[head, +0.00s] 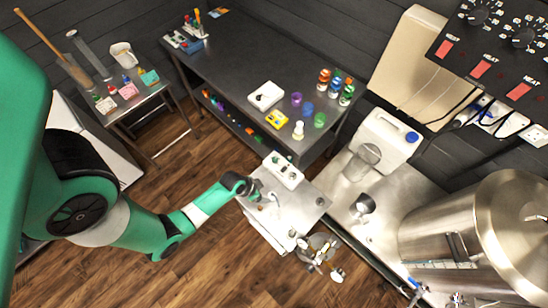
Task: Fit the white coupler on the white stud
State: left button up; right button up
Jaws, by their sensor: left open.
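My left gripper (270,197) is open above the small steel-topped stand (310,197), and nothing shows between its fingers. A small white piece (299,131) stands upright at the front right corner of the dark bench; it may be the white coupler, but it is too small to be sure. A white block with small dark marks (283,171) sits at the back of the steel stand, just beyond the gripper. I cannot make out which part is the white stud. My right gripper does not show.
The dark bench (235,68) holds purple (296,98), blue (308,108) and green (320,120) pieces, a white box (266,96) and a yellow item (277,119). A metal fitting (318,250) stands before the stand. A large steel pot (480,235) is at right.

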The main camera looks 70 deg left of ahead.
aim_at(272, 195)
pick_arm(q)
jog(key=b+x, duration=0.4)
jog(key=x, duration=0.2)
jog(key=shift+f+b, duration=0.1)
jog(key=shift+b, duration=0.3)
jog(key=b+x, duration=0.1)
jog(key=x, duration=0.1)
jog(key=b+x, duration=0.1)
jog(key=x, duration=0.1)
jog(key=shift+w+d+b, duration=0.1)
jog(key=shift+d+b, duration=0.2)
jog(key=shift+w+a+f, duration=0.1)
jog(key=shift+w+f, duration=0.15)
jog(key=shift+f, duration=0.15)
grip_shut()
